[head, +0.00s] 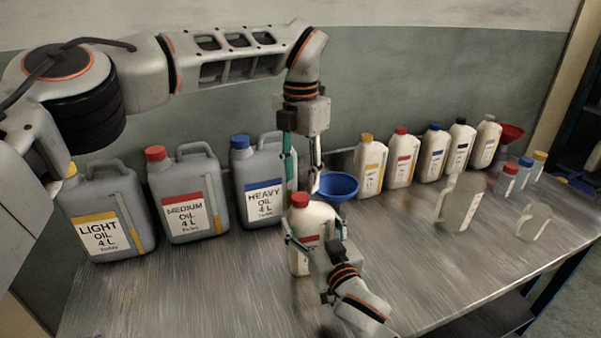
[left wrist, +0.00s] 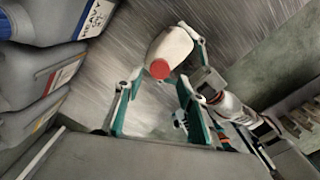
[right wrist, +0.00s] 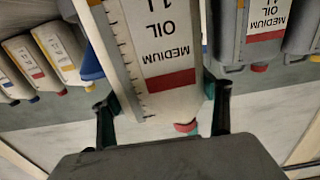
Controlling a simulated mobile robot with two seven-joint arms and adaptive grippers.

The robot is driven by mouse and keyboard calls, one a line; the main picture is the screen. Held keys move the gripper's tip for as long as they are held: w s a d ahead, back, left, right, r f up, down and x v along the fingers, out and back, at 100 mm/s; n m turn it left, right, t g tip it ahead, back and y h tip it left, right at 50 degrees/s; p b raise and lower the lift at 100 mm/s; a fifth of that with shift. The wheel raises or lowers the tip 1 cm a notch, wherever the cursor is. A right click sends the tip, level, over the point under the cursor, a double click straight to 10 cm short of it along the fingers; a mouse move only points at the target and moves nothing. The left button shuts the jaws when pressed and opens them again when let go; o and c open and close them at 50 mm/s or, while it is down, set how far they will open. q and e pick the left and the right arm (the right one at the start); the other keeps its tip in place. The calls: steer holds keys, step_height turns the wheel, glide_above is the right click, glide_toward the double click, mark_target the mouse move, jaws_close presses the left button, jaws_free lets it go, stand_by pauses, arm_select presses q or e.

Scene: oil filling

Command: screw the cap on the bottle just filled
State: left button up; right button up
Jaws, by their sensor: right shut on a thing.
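The medium oil bottle (head: 316,214), white with a red label band, stands upright on the table. Its red cap (head: 299,200) sits on its top. My right gripper (head: 314,240) is shut around the bottle's body. In the right wrist view the bottle's label (right wrist: 162,50) appears upside down between the fingers (right wrist: 163,105). My left gripper (head: 303,180) points down above the bottle, its fingers apart. In the left wrist view the red cap (left wrist: 160,69) shows between the open fingers (left wrist: 158,85), with no visible contact. Whether the cap is tight cannot be seen.
A blue funnel (head: 338,186) is just behind the bottle. Large grey light (head: 103,215), medium (head: 188,195) and heavy (head: 262,180) oil cans stand at left. Several small bottles (head: 402,160) line the back right. The front left tabletop (head: 190,290) is clear.

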mark_target(300, 197)
arm_select(q)
steer(key=r+n, duration=0.1)
steer(key=n, duration=0.2)
steer(key=shift+r+n, duration=0.4)
steer(key=n, duration=0.2)
steer(key=r+n, duration=0.1)
steer(key=shift+r+n, duration=0.3)
steer(key=shift+n, duration=0.1)
steer(key=shift+f, duration=4.05)
jaws_close()
steer(key=shift+o, duration=0.7)
jaws_free()
